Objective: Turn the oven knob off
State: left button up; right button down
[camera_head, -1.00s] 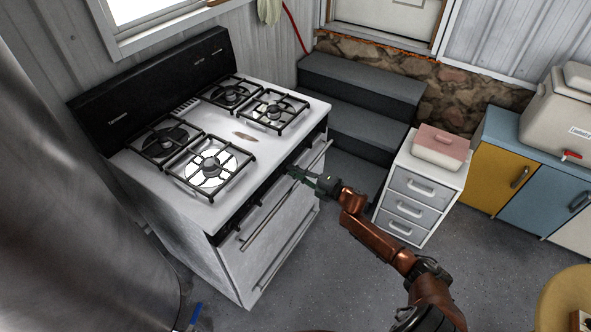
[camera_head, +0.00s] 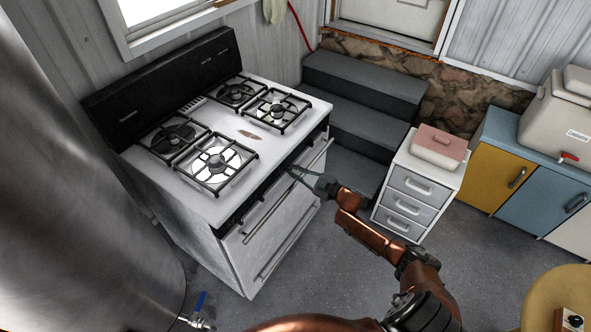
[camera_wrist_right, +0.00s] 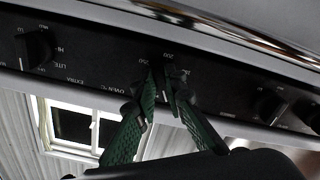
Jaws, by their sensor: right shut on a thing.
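The white stove (camera_head: 185,215) stands left of centre in the head view. Its dark control strip runs along the front edge below the burners. In the right wrist view the black oven knob (camera_wrist_right: 167,72) sits on this panel (camera_wrist_right: 105,68), beside the "OVEN °C" marking and the numbers 200 and 250. My right gripper (camera_wrist_right: 166,92) has its green fingers on either side of the knob, shut on it. In the head view the right gripper (camera_head: 298,175) is at the stove's front edge; the knob is too small to make out there. My left gripper is not in view.
Other knobs (camera_wrist_right: 36,48) flank the oven knob. The oven door handle (camera_head: 270,212) runs below the panel. A white drawer unit (camera_head: 425,185) and dark steps (camera_head: 360,85) stand to the right. A large metal cylinder (camera_head: 75,200) fills the left. Grey floor is clear in front.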

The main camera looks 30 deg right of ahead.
jog(key=m+p, duration=0.1)
jog(key=m, duration=0.2)
jog(key=shift+s+a+f+m, duration=0.1)
jog(key=shift+a+f+m, duration=0.05)
jog(key=shift+m, duration=1.25)
jog(key=shift+p, duration=0.3)
jog(key=c, duration=2)
grip_release()
jog(key=shift+s, duration=0.1)
jog(key=v, duration=1.1)
jog(key=shift+s, duration=0.35)
